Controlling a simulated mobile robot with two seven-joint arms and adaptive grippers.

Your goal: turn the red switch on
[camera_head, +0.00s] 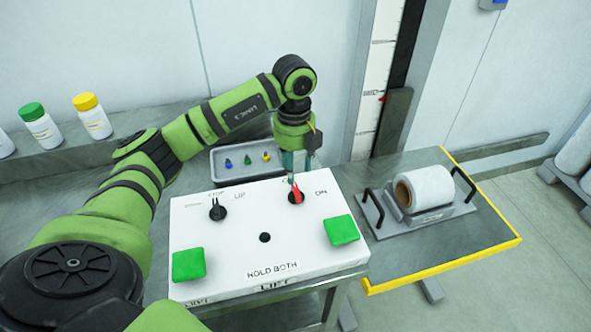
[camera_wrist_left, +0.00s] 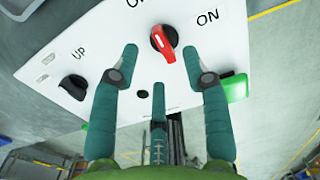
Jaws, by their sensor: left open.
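The red switch (camera_head: 297,195) is a rotary knob on a black base at the back right of the white control panel (camera_head: 225,235). In the left wrist view the red switch (camera_wrist_left: 163,42) has its white mark towards the partly cut-off "O" label, away from "ON" at its right. My left gripper (camera_head: 299,172) points down just above and behind the switch. In the wrist view its open green fingers (camera_wrist_left: 160,62) show on either side of the knob, with a third finger below. I cannot tell whether any finger touches it. My right gripper is not in view.
A black UP knob (camera_head: 217,210) sits left on the panel. Green buttons stand at its front left (camera_head: 188,264) and right (camera_head: 341,230), with a small black hole between. A tray (camera_head: 240,162) with small coloured pieces lies behind. A roll on a handled plate (camera_head: 420,190) stands right.

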